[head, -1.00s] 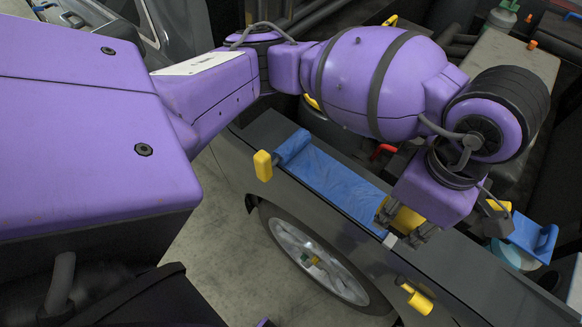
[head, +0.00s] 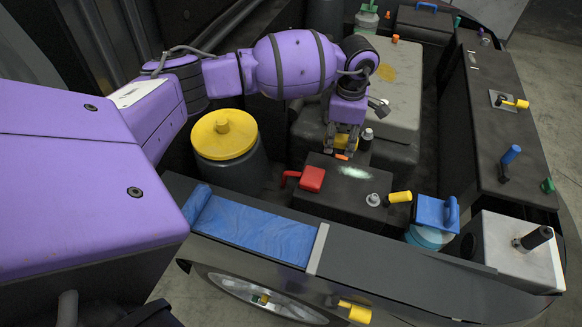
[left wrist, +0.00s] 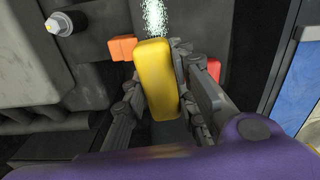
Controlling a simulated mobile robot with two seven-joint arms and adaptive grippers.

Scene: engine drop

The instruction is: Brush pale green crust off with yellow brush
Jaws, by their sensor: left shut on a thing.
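My left gripper (head: 342,147) is shut on the yellow brush (head: 340,141), at the back edge of a dark box in the engine bay. In the left wrist view the yellow brush (left wrist: 156,80) lies between the fingers of my left gripper (left wrist: 160,75); its bristles are hidden. The pale green crust (head: 355,172) is a speckled patch on top of the dark box, just in front of the gripper. It also shows in the left wrist view (left wrist: 155,20), beyond the brush's far end. I cannot tell whether the brush touches the box. My right gripper is out of view.
A red handle (head: 311,178) is left of the crust, and a small orange piece (head: 341,156) is close to the gripper. A yellow-handled part (head: 399,197) is at front right. A blue cover (head: 250,231) lies on the fender. A yellow-capped container (head: 222,135) stands behind.

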